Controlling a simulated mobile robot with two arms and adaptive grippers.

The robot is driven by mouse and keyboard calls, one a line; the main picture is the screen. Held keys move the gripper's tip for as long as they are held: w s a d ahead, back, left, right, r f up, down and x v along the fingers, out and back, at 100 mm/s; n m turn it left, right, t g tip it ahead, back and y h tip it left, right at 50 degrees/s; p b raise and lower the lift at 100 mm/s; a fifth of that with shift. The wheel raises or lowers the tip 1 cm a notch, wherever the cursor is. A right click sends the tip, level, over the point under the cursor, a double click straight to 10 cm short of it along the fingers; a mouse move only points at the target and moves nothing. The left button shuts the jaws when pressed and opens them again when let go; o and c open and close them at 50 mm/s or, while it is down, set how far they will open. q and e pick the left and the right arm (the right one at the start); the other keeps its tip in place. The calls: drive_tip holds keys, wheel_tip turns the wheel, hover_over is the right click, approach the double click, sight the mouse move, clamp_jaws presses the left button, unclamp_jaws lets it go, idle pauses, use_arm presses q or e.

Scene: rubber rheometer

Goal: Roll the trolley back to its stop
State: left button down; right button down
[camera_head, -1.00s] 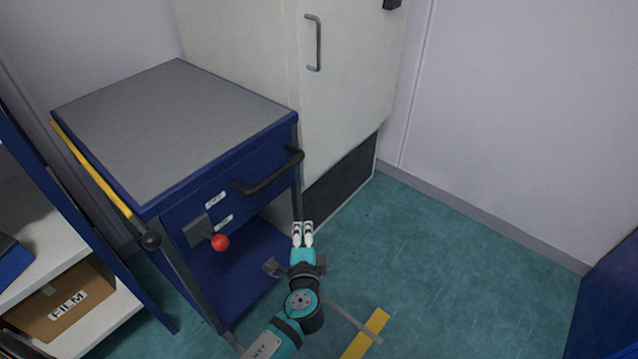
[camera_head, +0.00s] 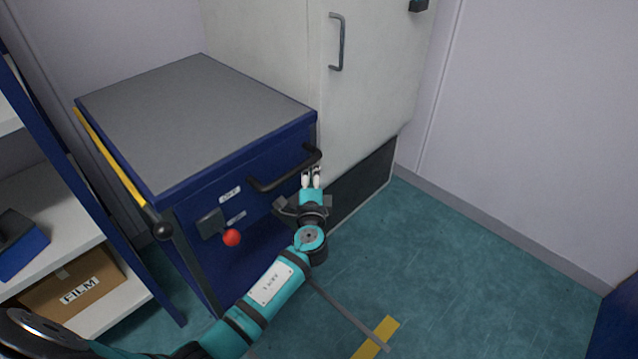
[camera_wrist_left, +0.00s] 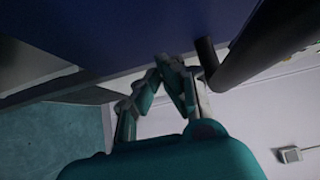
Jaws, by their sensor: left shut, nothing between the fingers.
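The trolley (camera_head: 200,115) is a blue cart with a grey top, standing against the grey-white cabinet in the head view. A black push handle (camera_head: 285,172) sticks out of its front. My left gripper (camera_head: 312,172) is shut and empty, close to the right end of the handle; I cannot tell whether it touches. In the left wrist view the shut fingers (camera_wrist_left: 168,62) point up at the blue trolley front (camera_wrist_left: 110,30), with the black handle (camera_wrist_left: 245,55) just to their right. A red knob (camera_head: 231,237) sits on the trolley front. No stop can be made out. My right gripper is not in view.
The cabinet (camera_head: 370,80) with a metal handle stands behind and right of the trolley. A shelf with a FILM box (camera_head: 75,285) is at the left. A yellow bar with a black ball (camera_head: 162,231) runs along the trolley's left side. Teal floor (camera_head: 470,270) is open at right.

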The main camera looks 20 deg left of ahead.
use_arm(q)
drive_tip(key=shift+w+a, duration=0.2)
drive_tip(key=shift+a, duration=0.15)
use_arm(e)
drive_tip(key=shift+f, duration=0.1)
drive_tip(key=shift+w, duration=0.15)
